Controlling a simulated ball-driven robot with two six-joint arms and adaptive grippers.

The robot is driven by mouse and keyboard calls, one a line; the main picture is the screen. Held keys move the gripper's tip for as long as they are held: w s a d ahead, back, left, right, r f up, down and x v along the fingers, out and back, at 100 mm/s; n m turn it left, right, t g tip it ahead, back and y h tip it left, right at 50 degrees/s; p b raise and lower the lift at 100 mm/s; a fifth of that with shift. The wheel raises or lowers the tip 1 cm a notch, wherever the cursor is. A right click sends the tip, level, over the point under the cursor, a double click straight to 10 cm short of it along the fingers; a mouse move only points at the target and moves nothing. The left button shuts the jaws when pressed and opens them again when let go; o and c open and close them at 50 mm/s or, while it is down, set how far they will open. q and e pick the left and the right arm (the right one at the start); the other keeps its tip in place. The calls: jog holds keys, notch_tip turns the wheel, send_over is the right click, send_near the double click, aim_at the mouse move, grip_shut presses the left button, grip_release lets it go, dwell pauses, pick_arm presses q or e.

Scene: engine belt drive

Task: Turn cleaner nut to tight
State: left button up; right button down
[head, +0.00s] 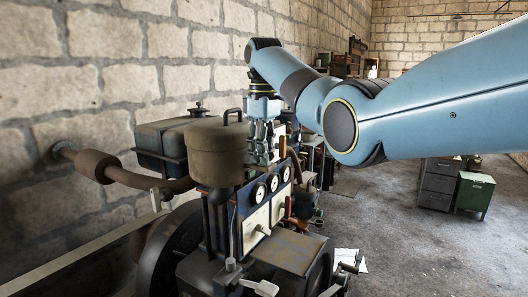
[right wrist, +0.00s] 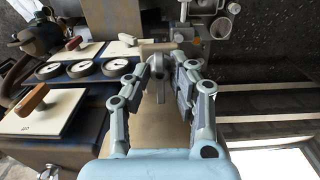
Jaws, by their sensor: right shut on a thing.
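My right gripper (head: 262,158) points down just behind and to the right of the olive canister (head: 219,153) on the engine. In the right wrist view my right gripper (right wrist: 161,88) has its fingers closed in around a small grey part with a winged shape, which looks like the cleaner nut (right wrist: 160,78). A tan body (right wrist: 155,128) lies beneath it. In the head view the nut is hidden by the fingers. How tight the nut sits cannot be told. My left gripper is not in view.
Three round gauges (head: 273,183) and pale panels with small levers sit on the engine's front, close to my right gripper. A pipe with a brown muffler (head: 97,166) runs toward the stone wall. A green cabinet (head: 474,193) stands at the right, with open floor before it.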

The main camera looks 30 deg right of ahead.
dwell(0.4)
jog(key=c, duration=1.1)
grip_release()
jog(key=shift+c, duration=0.2)
